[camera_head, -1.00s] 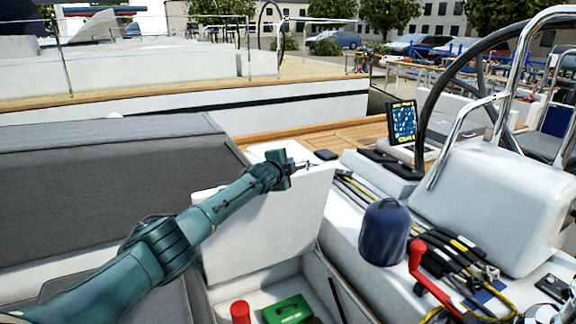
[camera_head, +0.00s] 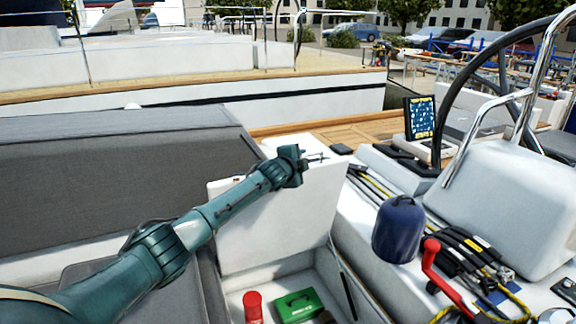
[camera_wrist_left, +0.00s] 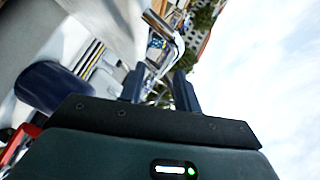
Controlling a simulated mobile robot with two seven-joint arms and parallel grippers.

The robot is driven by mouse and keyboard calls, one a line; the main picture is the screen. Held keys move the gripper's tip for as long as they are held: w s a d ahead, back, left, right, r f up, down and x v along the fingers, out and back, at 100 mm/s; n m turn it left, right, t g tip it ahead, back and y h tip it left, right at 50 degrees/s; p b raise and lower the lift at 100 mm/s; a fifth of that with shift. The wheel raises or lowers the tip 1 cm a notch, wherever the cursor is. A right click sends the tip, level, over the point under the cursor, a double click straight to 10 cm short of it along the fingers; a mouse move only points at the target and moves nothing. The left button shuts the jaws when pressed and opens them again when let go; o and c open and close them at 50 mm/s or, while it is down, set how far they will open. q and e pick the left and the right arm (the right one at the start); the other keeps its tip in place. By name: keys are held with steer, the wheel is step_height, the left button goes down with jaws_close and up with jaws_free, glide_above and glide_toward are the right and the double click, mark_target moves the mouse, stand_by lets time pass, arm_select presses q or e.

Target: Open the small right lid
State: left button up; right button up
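The small lid (camera_head: 280,225) is a white panel standing raised, nearly upright, in the head view. Below it is an open white locker (camera_head: 285,266) holding a red object (camera_head: 252,306) and a green box (camera_head: 298,305). My left gripper (camera_head: 318,157) is at the lid's upper edge, with its arm crossing in front of the panel. I cannot tell whether it touches the lid. In the left wrist view the two fingers (camera_wrist_left: 159,88) are apart with nothing visible between them. My right gripper is not in view.
A dark blue bag (camera_head: 398,230), a red winch handle (camera_head: 447,280) and ropes (camera_head: 470,250) lie on the white deck to the right. A steering wheel (camera_head: 470,80) and a chart screen (camera_head: 420,117) stand behind. A grey cover (camera_head: 120,165) fills the left.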

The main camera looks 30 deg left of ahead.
arm_select(q)
steer(key=v, duration=1)
steer(key=shift+s+b, duration=0.25)
steer(key=shift+b, duration=0.05)
steer(key=s+d+f+n+g+h, duration=0.1)
steer(key=s+d+f+h, duration=0.1)
steer(key=s+d+f, duration=0.6)
steer(key=s+d+f+n+g+h, duration=0.2)
steer(key=s+d+f, duration=0.3)
steer(key=f, duration=0.6)
steer(key=s+d+f+n, duration=0.2)
steer(key=s+f+n, duration=0.1)
steer(key=s, duration=0.5)
steer(key=s+d+f+n+g, duration=0.1)
steer(key=s+d+f+n, duration=0.1)
steer(key=s, duration=0.6)
steer(key=s+d+f+n, duration=0.2)
steer(key=s+f, duration=0.3)
steer(key=s, duration=0.3)
steer(key=shift+s+n+g, duration=0.15)
steer(key=shift+n+g, duration=0.15)
steer(key=shift+n, duration=0.6)
